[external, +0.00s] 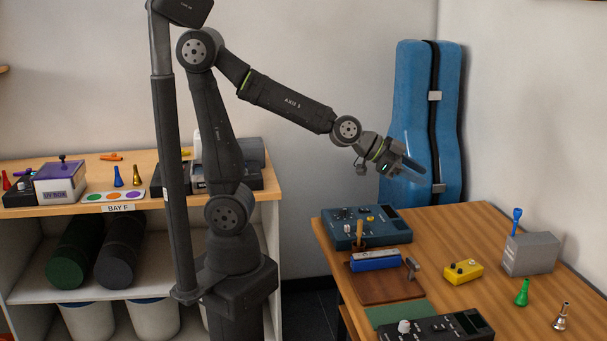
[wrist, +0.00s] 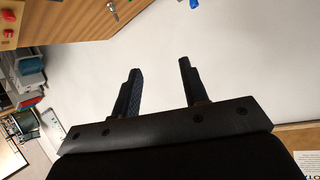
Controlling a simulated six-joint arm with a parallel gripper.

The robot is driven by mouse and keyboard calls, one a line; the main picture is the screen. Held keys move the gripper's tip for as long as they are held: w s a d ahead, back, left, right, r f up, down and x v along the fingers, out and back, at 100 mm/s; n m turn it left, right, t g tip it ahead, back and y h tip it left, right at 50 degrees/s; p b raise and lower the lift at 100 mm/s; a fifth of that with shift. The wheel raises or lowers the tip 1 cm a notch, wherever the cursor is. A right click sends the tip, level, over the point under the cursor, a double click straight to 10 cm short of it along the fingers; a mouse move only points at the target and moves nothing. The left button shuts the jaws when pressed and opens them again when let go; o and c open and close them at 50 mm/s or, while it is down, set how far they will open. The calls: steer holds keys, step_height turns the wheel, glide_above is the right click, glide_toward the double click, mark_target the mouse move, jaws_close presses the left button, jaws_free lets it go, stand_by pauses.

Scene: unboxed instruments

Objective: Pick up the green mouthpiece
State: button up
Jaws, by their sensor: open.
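The green mouthpiece (external: 522,293) stands upright on the wooden table in the external view, towards the right side. My gripper (external: 412,170) is high above the table's back left part, well apart from the green mouthpiece. In the wrist view my gripper (wrist: 158,66) shows two dark fingers spread apart with nothing between them.
A silver mouthpiece (external: 562,317) stands right of the green one. A grey box (external: 530,255), with a blue mouthpiece (external: 516,220) behind it, and a yellow pedal (external: 463,271) are near. A blue device (external: 366,228), brown tray (external: 385,292) and dark device (external: 435,328) fill the left.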

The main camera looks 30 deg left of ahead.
steer(key=w+d+f+g+y, duration=0.1)
steer(key=d+f+g, duration=0.1)
steer(key=d, duration=0.6)
steer(key=w+d+f+g+y, duration=0.1)
steer(key=w+d+f+y, duration=0.1)
steer(key=d, duration=0.6)
steer(key=n+g+y, duration=0.1)
steer(key=n+y, duration=0.1)
steer(key=y, duration=0.2)
glide_toward(526, 280)
steer(key=x, duration=0.7)
steer(key=shift+s+f, duration=0.15)
steer(key=shift+s, duration=0.05)
steer(key=shift+w+x, duration=0.15)
steer(key=shift+x, duration=1.25)
steer(key=shift+w+x, duration=0.15)
steer(key=shift+x, duration=1.2)
jaws_close()
